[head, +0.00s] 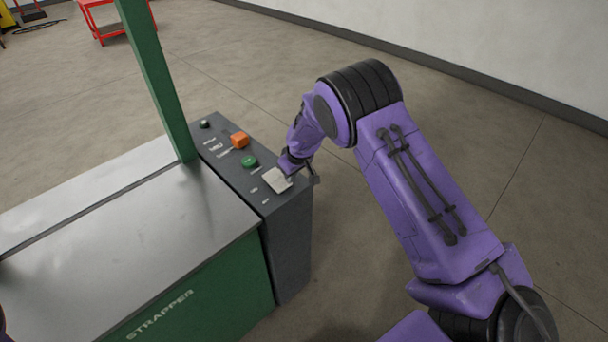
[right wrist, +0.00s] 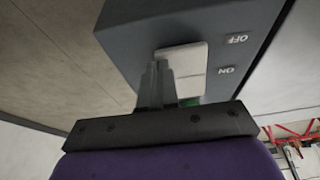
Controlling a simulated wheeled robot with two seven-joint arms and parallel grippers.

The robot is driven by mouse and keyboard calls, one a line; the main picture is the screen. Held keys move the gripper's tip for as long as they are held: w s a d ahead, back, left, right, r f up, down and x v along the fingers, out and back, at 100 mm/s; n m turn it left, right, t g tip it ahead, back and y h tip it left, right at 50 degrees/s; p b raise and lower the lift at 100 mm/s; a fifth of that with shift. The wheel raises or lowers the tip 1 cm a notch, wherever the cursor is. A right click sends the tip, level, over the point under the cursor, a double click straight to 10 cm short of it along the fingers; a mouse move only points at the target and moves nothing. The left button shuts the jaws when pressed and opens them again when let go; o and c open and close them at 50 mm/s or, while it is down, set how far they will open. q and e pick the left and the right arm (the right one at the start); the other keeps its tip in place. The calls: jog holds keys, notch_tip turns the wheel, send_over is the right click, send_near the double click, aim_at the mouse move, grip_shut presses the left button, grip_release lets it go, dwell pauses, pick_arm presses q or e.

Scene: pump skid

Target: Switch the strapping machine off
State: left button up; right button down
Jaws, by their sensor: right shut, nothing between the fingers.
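The strapping machine (head: 110,240) is a green cabinet with a metal top, marked STRAPPER. Its dark control panel (head: 238,172) runs along the right side and carries a white rocker switch (head: 276,181) at the near end. The rocker also shows in the right wrist view (right wrist: 186,58), with OFF and ON labels upside down beside its two halves. My right gripper (head: 288,172) is shut and empty at the rocker. In the right wrist view its fingertips (right wrist: 158,66) overlap the rocker's left edge. I cannot tell whether they touch it. My left gripper is not in view.
A green button (head: 249,161), an orange button (head: 239,140) and a black knob (head: 205,124) sit farther along the panel. A green post (head: 157,80) rises beside the panel. A red cart (head: 103,22) stands far back. The floor to the right is clear.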

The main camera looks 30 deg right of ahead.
jog(key=shift+w+a, duration=0.3)
jog(key=shift+a, duration=0.1)
jog(key=shift+w+a+r, duration=0.3)
jog(key=shift+a+r, duration=0.05)
jog(key=shift+a, duration=0.1)
jog(key=shift+w+d+p, duration=0.2)
jog(key=shift+w+p, duration=0.1)
jog(key=shift+w, duration=0.15)
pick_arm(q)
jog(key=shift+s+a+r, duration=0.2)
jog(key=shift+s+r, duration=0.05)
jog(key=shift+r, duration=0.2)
pick_arm(e)
jog(key=shift+a+r, duration=0.1)
jog(key=shift+r, duration=0.05)
